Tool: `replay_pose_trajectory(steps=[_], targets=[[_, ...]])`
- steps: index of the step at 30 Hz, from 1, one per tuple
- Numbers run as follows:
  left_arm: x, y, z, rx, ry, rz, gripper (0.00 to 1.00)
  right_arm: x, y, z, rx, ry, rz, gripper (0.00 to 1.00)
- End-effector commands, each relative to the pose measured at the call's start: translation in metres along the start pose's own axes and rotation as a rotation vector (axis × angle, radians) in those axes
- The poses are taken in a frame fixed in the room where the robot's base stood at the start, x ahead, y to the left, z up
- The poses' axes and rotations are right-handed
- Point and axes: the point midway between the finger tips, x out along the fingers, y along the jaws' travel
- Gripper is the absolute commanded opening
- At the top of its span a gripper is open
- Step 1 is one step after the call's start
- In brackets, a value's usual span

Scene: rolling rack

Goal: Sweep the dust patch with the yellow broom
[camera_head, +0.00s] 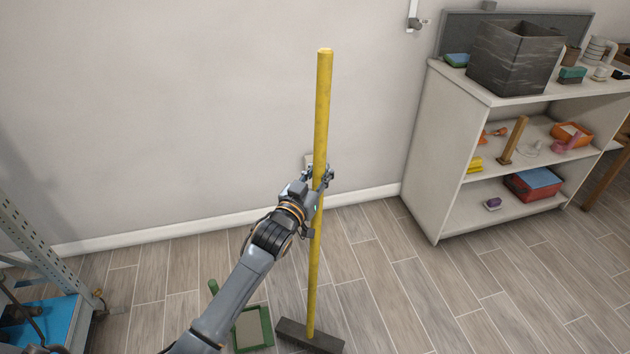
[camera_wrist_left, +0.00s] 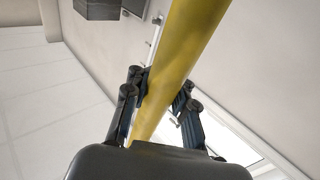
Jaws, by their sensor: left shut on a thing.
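The yellow broom (camera_head: 322,110) stands nearly upright in the head view, with its dark head (camera_head: 310,336) at the floor by the bottom edge. My left gripper (camera_head: 318,183) is shut on the broom's handle around its middle. In the left wrist view the yellow handle (camera_wrist_left: 180,60) passes between the two fingers of the left gripper (camera_wrist_left: 160,100). I cannot make out a dust patch on the visible floor. My right gripper is not in view.
A white shelf unit (camera_head: 428,150) with several items stands at right. A metal rack (camera_head: 35,245) stands at left. The wall is close behind the broom. Floor right of the broom is clear.

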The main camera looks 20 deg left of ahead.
Motion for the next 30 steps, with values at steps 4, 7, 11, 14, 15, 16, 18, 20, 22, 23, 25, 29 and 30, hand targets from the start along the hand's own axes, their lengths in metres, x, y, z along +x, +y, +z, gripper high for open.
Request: replay_pose_trajectory(steps=[4,7,11,14,15,16,18,20,22,23,25,29,30], targets=[[0.018,0.000,0.000,0.000,0.009,0.000,0.00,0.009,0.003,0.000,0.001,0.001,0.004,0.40],[0.028,0.000,0.001,-0.001,0.008,0.000,0.00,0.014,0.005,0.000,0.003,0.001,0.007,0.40],[0.043,-0.001,0.003,-0.001,0.008,0.000,0.00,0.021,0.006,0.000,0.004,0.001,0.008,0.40],[0.053,-0.001,0.003,0.000,0.008,0.000,0.00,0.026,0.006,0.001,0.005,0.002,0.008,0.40],[0.058,-0.001,0.004,0.000,0.008,0.001,0.00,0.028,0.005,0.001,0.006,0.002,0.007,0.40],[0.061,-0.001,0.003,0.000,0.009,0.001,0.00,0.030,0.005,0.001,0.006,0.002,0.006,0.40],[0.068,-0.001,0.005,0.000,0.008,0.000,0.00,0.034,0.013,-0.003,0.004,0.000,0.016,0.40],[0.075,-0.001,0.006,0.000,0.008,0.000,0.00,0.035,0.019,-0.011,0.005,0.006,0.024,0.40],[0.083,-0.002,0.006,0.000,0.008,0.000,0.00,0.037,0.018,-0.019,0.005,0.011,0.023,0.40],[0.086,-0.002,0.006,0.000,0.009,0.000,0.00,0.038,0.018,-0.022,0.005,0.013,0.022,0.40],[0.090,-0.002,0.005,-0.001,0.007,0.000,0.00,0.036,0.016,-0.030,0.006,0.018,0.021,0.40],[0.095,-0.001,0.005,-0.001,0.008,0.001,0.00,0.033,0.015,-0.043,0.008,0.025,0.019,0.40],[0.097,-0.001,0.006,-0.001,0.008,0.001,0.00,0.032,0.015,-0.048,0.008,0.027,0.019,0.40]])
